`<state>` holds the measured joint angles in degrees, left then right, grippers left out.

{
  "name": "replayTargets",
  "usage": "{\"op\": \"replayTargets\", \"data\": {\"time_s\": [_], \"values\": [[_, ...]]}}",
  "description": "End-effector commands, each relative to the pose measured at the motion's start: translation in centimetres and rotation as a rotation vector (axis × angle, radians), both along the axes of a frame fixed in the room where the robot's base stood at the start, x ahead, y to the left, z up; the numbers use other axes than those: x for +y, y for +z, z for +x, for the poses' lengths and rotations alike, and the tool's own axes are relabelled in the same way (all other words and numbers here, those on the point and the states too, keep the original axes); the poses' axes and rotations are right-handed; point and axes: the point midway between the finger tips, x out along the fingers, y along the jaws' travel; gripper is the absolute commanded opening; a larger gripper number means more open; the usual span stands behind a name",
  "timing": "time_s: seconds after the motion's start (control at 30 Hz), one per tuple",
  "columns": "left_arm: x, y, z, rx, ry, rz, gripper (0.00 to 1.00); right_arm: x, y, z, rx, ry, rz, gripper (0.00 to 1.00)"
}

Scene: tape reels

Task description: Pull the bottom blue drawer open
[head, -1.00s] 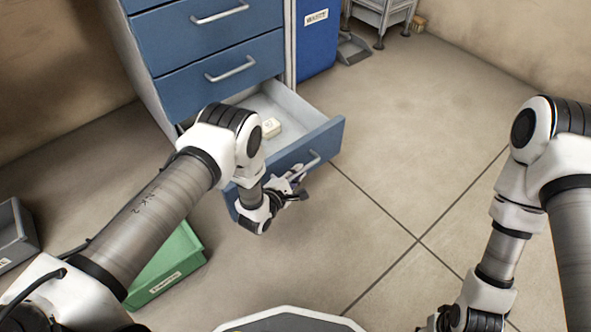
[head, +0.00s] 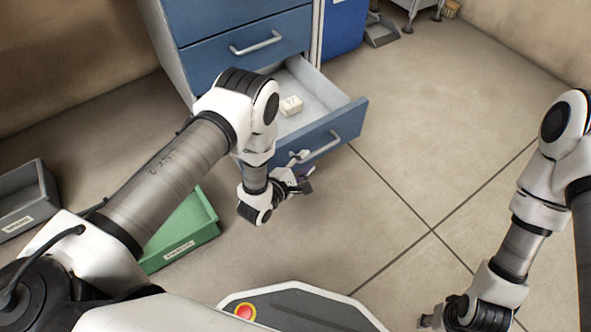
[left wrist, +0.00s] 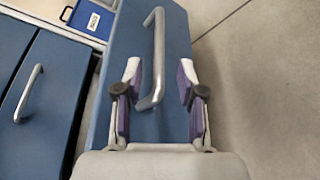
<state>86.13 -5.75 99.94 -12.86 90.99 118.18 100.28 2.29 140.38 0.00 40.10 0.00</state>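The bottom blue drawer (head: 350,122) is pulled out of the cabinet, and its grey inside shows with a small cream block (head: 291,105) in it. Its silver bar handle (head: 325,148) is on the front face. My left gripper (head: 302,172) is open just in front of the handle's left end. In the left wrist view the fingers (left wrist: 158,80) are spread apart, with the handle (left wrist: 158,45) showing between and beyond them; neither finger visibly grips it. My right gripper (head: 432,318) is at the bottom edge of the head view, far from the drawer, and its finger opening is unclear.
A closed blue drawer (head: 215,60) is above the open one. A green bin (head: 185,235) and a grey bin (head: 28,200) stand on the floor at left. A blue waste bin (head: 343,25) is beside the cabinet. The floor right of the drawer is clear.

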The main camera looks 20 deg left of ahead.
Motion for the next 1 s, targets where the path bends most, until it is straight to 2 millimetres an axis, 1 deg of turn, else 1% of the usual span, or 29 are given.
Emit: {"op": "replayTargets", "data": {"time_s": [0.03, 0.1, 0.2, 0.3, 0.83, 0.87, 0.93, 0.97, 1.0], "values": [[0.5, 0.2, -1.3, 0.004, 0.003, 0.000, 0.39, 0.0, 0.0, 0.0, 0.000, 0.000, 0.000, 0.40], [1.0, 0.6, -2.8, 0.005, 0.002, 0.000, 0.39, 0.0, 0.0, 0.0, 0.000, 0.000, 0.000, 0.40], [1.6, 1.0, -4.5, 0.003, 0.002, -0.001, 0.39, 0.0, 0.0, 0.0, 0.000, 0.000, 0.000, 0.40], [1.9, 1.2, -5.3, 0.001, 0.002, 0.000, 0.39, 0.0, 0.0, 0.0, 0.000, 0.000, 0.000, 0.40], [1.9, 1.3, -5.5, -0.001, 0.001, 0.000, 0.39, 0.0, 0.0, 0.0, 0.000, 0.000, 0.000, 0.40], [1.9, 1.5, -5.4, -0.004, 0.001, 0.000, 0.39, 0.0, 0.1, 0.0, 0.000, 0.000, 0.000, 0.40], [2.0, 2.5, -4.8, -0.018, 0.003, 0.000, 0.39, 0.0, 0.4, 0.0, 0.000, 0.000, 0.000, 0.40], [2.1, 3.2, -4.4, -0.029, 0.005, 0.000, 0.39, 0.0, 0.7, 0.0, 0.000, 0.000, 0.000, 0.40], [2.4, 4.5, -3.8, -0.042, 0.011, 0.000, 0.39, 0.0, 1.1, 0.0, 0.000, 0.000, 0.000, 0.40]]}}
